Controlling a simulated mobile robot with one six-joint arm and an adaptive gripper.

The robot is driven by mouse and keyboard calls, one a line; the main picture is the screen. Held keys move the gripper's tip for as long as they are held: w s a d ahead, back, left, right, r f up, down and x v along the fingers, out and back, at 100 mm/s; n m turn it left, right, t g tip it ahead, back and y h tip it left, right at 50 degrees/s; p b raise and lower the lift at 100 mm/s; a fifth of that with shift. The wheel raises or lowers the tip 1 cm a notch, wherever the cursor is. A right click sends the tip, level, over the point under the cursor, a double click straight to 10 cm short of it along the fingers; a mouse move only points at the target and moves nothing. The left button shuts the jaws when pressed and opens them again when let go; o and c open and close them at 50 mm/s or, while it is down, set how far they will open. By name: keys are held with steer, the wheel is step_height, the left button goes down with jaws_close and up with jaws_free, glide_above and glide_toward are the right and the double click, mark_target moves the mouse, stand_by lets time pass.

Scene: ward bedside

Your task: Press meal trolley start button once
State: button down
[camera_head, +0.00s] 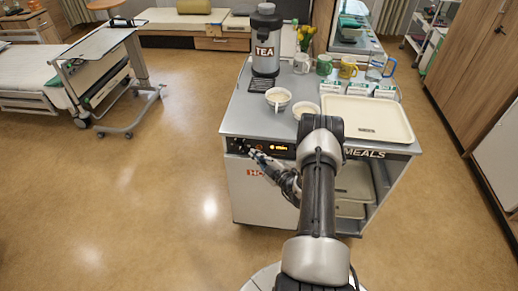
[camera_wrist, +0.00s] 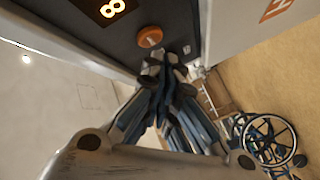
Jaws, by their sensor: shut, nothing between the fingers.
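The meal trolley (camera_head: 232,118) stands ahead, with a dark control panel (camera_head: 235,145) along its upper front edge. The panel also fills the top of the wrist view (camera_wrist: 90,30). A round orange button (camera_wrist: 150,37) with faint marking sits on it, beside a lit orange display (camera_wrist: 112,8). The display also glows in the head view (camera_head: 279,147). My gripper (camera_wrist: 160,62) is shut and empty, its fingertips just below the button in the wrist picture. I cannot tell whether they touch it. In the head view my gripper (camera_head: 258,158) is at the panel's left part.
On the trolley top stand a tea urn (camera_head: 265,45), two bowls (camera_head: 278,98), several mugs, a jug (camera_head: 376,68) and a cream tray (camera_head: 368,118). A wheelchair (camera_wrist: 268,140) shows at lower right in the wrist view.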

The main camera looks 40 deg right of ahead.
stand_by(0.5)
steer(key=shift+w+d+b, duration=0.3)
steer(key=shift+d+b, duration=0.05)
steer(key=shift+w+d+b, duration=0.25)
steer(key=shift+d+b, duration=0.05)
steer(key=shift+b, duration=0.05)
stand_by(0.6)
stand_by(0.4)
steer(key=shift+s+a+p, duration=0.35)
steer(key=shift+s+a, duration=0.2)
steer(key=shift+a, duration=0.1)
steer(key=shift+s+a+p, duration=0.9)
steer(key=shift+s+a, duration=0.75)
steer(key=shift+a, duration=0.25)
steer(key=shift+w, duration=0.1)
